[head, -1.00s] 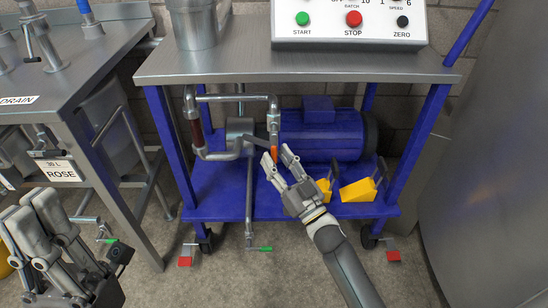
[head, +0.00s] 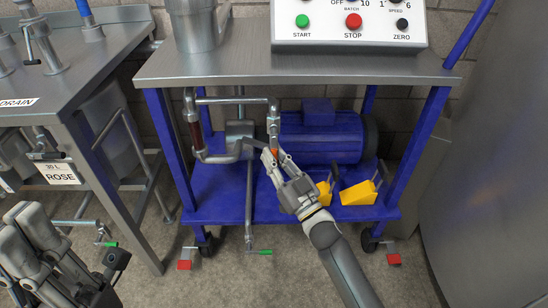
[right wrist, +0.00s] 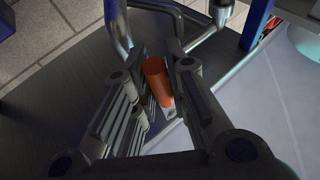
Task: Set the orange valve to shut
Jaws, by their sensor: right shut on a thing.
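The orange grip of the valve (head: 275,152) sits by the pipework under the cart top, left of the blue motor. My right gripper (head: 272,157) reaches up to it from the lower right, and its fingers are shut on the grip. In the right wrist view the orange grip (right wrist: 157,80) stands between the two fingers (right wrist: 160,98), with its upper part showing. The fingers hide much of the valve, so its exact setting is hard to tell. My left gripper (head: 28,232) is at the lower left, away from the valve; its finger gap is unclear.
The steel pipe (head: 230,99) runs close around the valve. The blue motor (head: 320,137) and yellow wedges (head: 357,193) are on the cart's lower shelf. A control box (head: 349,38) stands on top. A green-handled valve (head: 264,252) hangs below. A steel table (head: 92,65) is at left.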

